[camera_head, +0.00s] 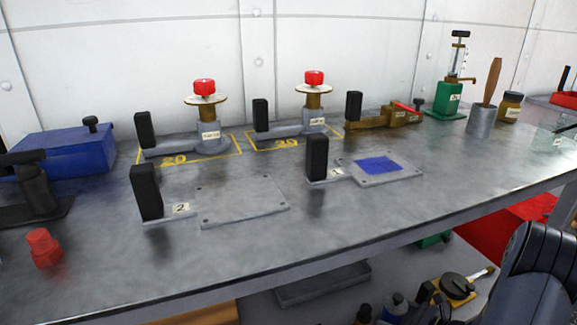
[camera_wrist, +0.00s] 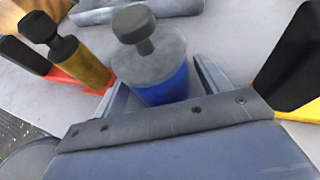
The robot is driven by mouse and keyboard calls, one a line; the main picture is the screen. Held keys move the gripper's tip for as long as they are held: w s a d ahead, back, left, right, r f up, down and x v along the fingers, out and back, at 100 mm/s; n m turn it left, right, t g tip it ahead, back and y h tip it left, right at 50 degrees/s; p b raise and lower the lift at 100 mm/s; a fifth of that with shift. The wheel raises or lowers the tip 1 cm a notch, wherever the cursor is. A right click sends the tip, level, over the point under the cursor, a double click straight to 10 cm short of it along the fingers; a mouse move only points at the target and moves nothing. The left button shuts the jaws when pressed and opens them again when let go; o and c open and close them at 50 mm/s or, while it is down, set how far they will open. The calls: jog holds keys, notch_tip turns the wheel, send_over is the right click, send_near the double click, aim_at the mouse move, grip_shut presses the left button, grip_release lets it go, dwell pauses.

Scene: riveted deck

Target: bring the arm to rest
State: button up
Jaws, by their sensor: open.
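My gripper (camera_wrist: 158,73) shows in the wrist view with its two fingers apart. A blue cylinder with a grey top and a dark knob (camera_wrist: 167,85) stands between the fingers. I cannot tell whether either finger touches it. In the head view, a dark part of my arm (camera_head: 540,265) reaches over the low area in front of the bench at the right. The gripper itself is not clear in that view.
The metal bench (camera_head: 330,222) holds red-knobbed fixtures (camera_head: 205,88), a blue box (camera_head: 62,152) and a green pump (camera_head: 449,100). Low items, among them a round dark tool (camera_head: 456,285), lie below its front edge. In the wrist view, a brass cylinder (camera_wrist: 85,65) stands left of the fingers.

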aim_at(402, 307)
notch_tip(402, 307, up, 4)
jog(key=shift+s+d+r+p, duration=0.1)
jog(key=shift+p, duration=0.75)
jog(key=shift+f, duration=0.2)
